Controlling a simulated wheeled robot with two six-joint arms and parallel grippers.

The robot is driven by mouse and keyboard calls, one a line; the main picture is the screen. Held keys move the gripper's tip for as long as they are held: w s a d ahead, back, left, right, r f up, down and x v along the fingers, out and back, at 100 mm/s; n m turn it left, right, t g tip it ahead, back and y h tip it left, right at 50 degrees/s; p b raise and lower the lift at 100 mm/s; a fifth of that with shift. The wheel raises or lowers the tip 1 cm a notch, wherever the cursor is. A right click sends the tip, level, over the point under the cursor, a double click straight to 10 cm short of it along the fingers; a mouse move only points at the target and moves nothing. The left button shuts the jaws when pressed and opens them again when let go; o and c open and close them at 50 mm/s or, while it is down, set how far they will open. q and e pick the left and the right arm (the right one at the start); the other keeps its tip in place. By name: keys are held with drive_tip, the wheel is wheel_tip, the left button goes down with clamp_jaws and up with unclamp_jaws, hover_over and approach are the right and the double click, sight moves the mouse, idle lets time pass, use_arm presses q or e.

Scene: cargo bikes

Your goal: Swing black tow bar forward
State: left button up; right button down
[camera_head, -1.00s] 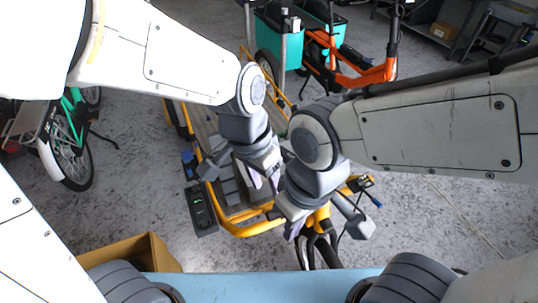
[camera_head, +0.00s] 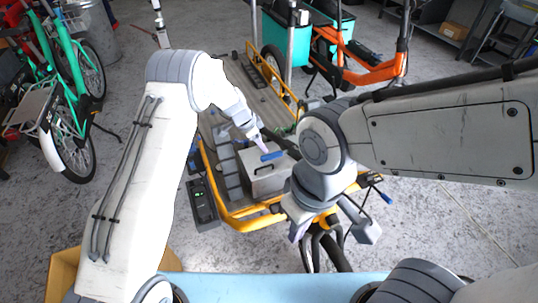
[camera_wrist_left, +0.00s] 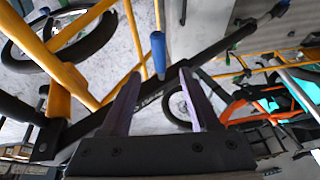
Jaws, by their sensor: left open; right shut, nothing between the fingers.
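The black tow bar (camera_wrist_left: 222,45) runs diagonally across the left wrist view, from lower left to upper right, with lettering on it. It passes behind the tips of my left gripper (camera_wrist_left: 155,80). I cannot tell whether they touch. A blue grip (camera_wrist_left: 158,50) stands beside the bar there. In the head view my left gripper (camera_head: 259,139) is open over the yellow cargo bike (camera_head: 240,221), close to the blue grip (camera_head: 271,156) above a grey box (camera_head: 268,180). My right gripper (camera_head: 328,232) is shut and empty, lower and to the right, by the front wheel.
A teal bike (camera_head: 67,140) stands at the left. An orange cargo bike (camera_head: 370,75) with teal boxes (camera_head: 280,35) stands behind. A black device (camera_head: 202,203) sits beside the yellow frame.

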sight(270, 155)
use_arm(q)
drive_tip(key=x, duration=0.9)
drive_tip(key=shift+d+f+p, duration=0.15)
drive_tip(key=shift+f+p, duration=0.1)
drive_tip(key=shift+p, duration=0.05)
clamp_jaws()
drive_tip(key=shift+s, duration=0.1)
idle(0.9)
